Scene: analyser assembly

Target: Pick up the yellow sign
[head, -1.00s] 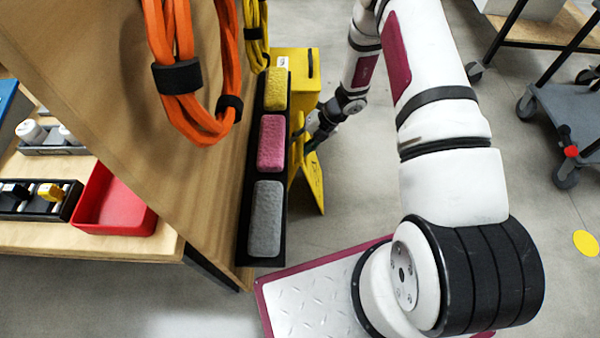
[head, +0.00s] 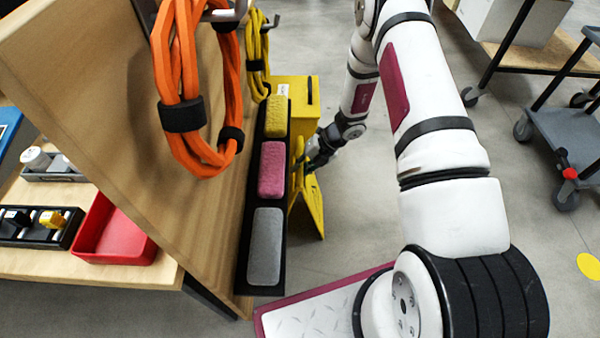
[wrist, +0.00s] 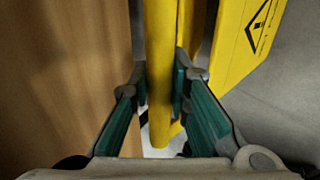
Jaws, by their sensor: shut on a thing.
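The yellow sign (head: 311,203) stands on the floor beside the wooden panel in the head view, partly hidden by the black tray and my gripper. In the wrist view its panel with a black warning triangle (wrist: 248,42) is at the upper right. A yellow bar of the sign (wrist: 160,75) runs between my fingers. My gripper (wrist: 162,100) is shut on this bar, with its green finger pads on either side. In the head view my gripper (head: 308,163) is small and at the sign's upper part.
A wooden panel (head: 110,100) is close on the left, with orange (head: 185,115) and yellow (head: 257,55) cable loops. A black tray (head: 241,265) holds three sponges. A yellow box (head: 297,92) is behind. Open floor lies right, with a grey cart (head: 565,130) beyond.

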